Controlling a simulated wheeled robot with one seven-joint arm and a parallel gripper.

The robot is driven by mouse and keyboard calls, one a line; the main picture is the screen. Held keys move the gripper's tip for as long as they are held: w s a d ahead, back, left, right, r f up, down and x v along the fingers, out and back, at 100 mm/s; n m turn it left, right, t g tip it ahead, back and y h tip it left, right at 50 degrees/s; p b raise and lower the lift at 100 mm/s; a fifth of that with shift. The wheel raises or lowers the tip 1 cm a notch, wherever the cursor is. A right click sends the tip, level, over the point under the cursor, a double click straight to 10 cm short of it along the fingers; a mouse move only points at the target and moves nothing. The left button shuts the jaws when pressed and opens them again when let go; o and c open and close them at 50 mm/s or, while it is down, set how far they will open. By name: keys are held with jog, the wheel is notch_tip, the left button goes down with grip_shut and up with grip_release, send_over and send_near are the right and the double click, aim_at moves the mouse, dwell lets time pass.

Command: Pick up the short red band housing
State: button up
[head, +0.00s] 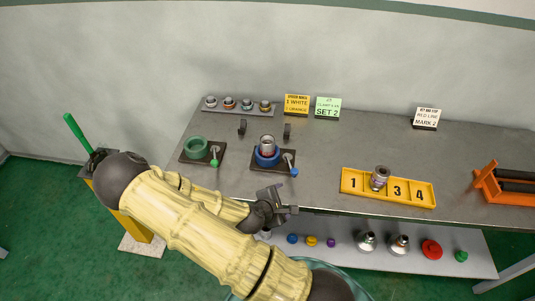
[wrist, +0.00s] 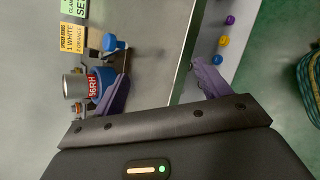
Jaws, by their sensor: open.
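The short red band housing (head: 267,142) is a grey cylinder with a red band. It stands upright in the blue ring vise (head: 267,160) on a dark plate, mid-table. In the wrist view the housing (wrist: 74,87) lies left of my fingers, and its red band shows partly legible lettering. The blue vise also shows there (wrist: 104,83), its lower edge partly hidden by my left finger. My gripper (head: 284,204) is at the table's front edge, nearer than the vise and apart from the housing. In the wrist view my gripper (wrist: 165,85) has its purple fingers spread, with nothing between them.
A green ring vise (head: 196,146) stands left of the blue one; both have levers. A yellow numbered tray (head: 412,191) holds a metal fitting (head: 379,177). A rack (head: 238,106) and signs (head: 297,103) stand at the back. An orange stand (head: 489,185) is at right.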

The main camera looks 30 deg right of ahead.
jog(key=w+r+n+t, duration=0.1)
jog(key=n+t, duration=0.1)
jog(key=n, duration=0.1)
jog(key=w+r+n+t+h+b, duration=0.1)
jog(key=w+n+t, duration=0.1)
jog(key=n, duration=0.1)
jog(key=w+d+n+t+b, duration=0.1)
jog(key=w+n+t, duration=0.1)
jog(key=n, duration=0.1)
jog(key=shift+r+h, duration=0.4)
jog(key=w+a+r+n+t, duration=0.1)
jog(key=n, duration=0.1)
jog(key=w+a+r+n+t+y, duration=0.1)
jog(key=n+t, duration=0.1)
jog(key=a+r+n+t, duration=0.1)
jog(key=n, duration=0.1)
jog(key=shift+w+a+r+n+y+b, duration=0.15)
jog(key=shift+w+a+n+y+b, duration=0.15)
jog(key=shift+w+y+b, duration=0.1)
jog(key=shift+d, duration=0.1)
jog(key=b, duration=0.8)
send_over(267, 158)
jog(key=s, duration=0.1)
jog(key=shift+s+a, duration=0.2)
jog(key=shift+a, duration=0.15)
jog(key=shift+w+d, duration=0.2)
jog(key=shift+w, duration=0.2)
